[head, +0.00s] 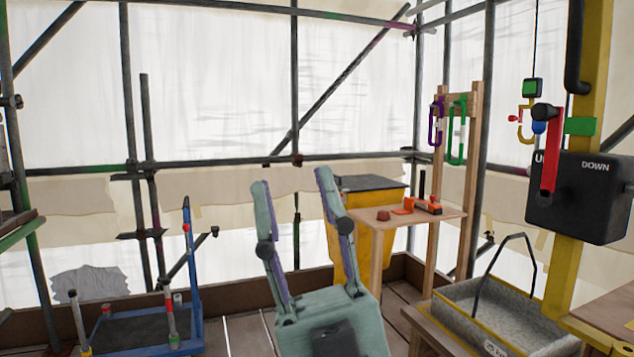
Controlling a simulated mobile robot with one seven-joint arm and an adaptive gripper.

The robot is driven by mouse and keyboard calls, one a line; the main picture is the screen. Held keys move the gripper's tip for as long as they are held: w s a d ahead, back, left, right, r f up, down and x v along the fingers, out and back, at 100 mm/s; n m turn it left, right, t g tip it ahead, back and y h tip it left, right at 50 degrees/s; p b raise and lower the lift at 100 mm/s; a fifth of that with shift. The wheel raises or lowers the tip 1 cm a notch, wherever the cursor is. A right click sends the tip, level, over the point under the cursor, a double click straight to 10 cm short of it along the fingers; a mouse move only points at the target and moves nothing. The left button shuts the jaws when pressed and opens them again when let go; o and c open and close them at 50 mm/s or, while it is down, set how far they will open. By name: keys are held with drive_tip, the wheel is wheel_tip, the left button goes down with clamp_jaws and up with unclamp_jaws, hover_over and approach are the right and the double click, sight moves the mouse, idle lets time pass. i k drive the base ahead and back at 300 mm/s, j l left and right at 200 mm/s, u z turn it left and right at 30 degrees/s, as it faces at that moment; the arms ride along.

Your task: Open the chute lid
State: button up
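A yellow chute (345,246) stands behind the small wooden table, with a dark grey lid (372,184) on top. The lid lies roughly flat and looks shut. The table and my gripper's right finger hide parts of the chute. My gripper (293,182), teal with purple inner pads, rises in the lower middle of the head view. Its two fingers are spread wide with nothing between them. The right fingertip overlaps the chute's left side in the picture. I cannot tell how far it is from the lid, and no contact shows.
The wooden table (447,213) holds orange and red items. A wooden rack (469,150) carries purple and green carabiners. At right are a grey tray (536,329) with a handle and a black UP/DOWN box (578,200). A blue cart (150,328) stands left. Scaffold poles surround everything.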

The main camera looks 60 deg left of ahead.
sight(363, 182)
drive_tip(key=u, duration=1.5)
drive_tip(key=i+u, duration=0.1)
drive_tip(key=i+l+u, duration=0.1)
drive_tip(key=i+u, duration=0.25)
drive_tip(key=i, duration=3.3)
